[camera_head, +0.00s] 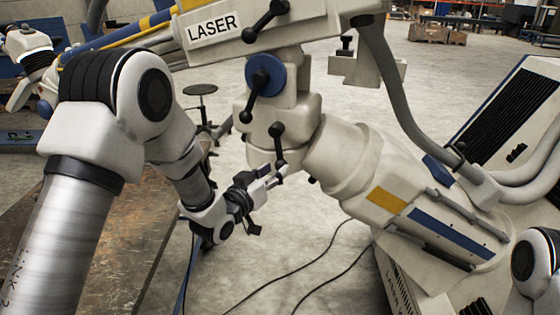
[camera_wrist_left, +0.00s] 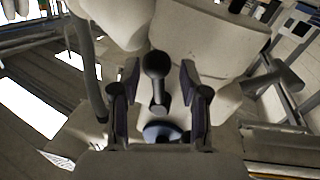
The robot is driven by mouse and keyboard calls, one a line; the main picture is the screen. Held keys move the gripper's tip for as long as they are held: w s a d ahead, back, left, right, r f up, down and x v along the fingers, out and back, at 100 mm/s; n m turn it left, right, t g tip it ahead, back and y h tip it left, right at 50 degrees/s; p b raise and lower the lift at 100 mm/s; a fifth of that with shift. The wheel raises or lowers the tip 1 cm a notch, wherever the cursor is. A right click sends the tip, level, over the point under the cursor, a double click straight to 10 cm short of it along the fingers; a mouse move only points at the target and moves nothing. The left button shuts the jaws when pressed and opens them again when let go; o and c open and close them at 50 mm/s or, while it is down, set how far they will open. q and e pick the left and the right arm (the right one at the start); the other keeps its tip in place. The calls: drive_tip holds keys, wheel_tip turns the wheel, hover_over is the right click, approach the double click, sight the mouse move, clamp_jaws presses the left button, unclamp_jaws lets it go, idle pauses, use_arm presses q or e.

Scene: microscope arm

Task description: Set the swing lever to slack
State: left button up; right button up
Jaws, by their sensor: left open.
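A microscope arm (camera_head: 350,165) carries several black ball-ended levers. The lowest black lever (camera_head: 278,146) hangs nearly upright on the pale joint housing, with its ball ends up and down. No label shows which one is the swing lever. My left gripper (camera_head: 270,176) is open at the lower end of this lever. In the left wrist view, a black lever (camera_wrist_left: 156,66) stands between my two open fingers (camera_wrist_left: 160,88), with a gap on both sides. My right gripper is out of view.
Another lever sits on a blue disc (camera_head: 265,75) just above, and one more (camera_head: 266,20) is beside the LASER label. A grey hose (camera_head: 392,90) curves down on the right. A brown-stained tabletop (camera_head: 125,250) lies under my left arm; cables (camera_head: 305,265) cross the floor.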

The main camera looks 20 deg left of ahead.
sight(277, 167)
use_arm(q)
drive_tip(key=p+x, duration=0.1)
drive_tip(key=x, duration=0.2)
drive_tip(key=shift+w+r, duration=0.15)
drive_tip(key=shift+w, duration=0.15)
drive_tip(key=shift+s+d+r, duration=0.1)
drive_tip(key=shift+d+r, duration=0.05)
drive_tip(key=shift+s+r, duration=0.1)
drive_tip(key=shift+s, duration=0.2)
drive_tip(key=shift+w, duration=0.15)
drive_tip(key=shift+c, duration=1)
drive_tip(key=shift+w, duration=0.2)
clamp_jaws()
drive_tip(key=shift+f, duration=0.25)
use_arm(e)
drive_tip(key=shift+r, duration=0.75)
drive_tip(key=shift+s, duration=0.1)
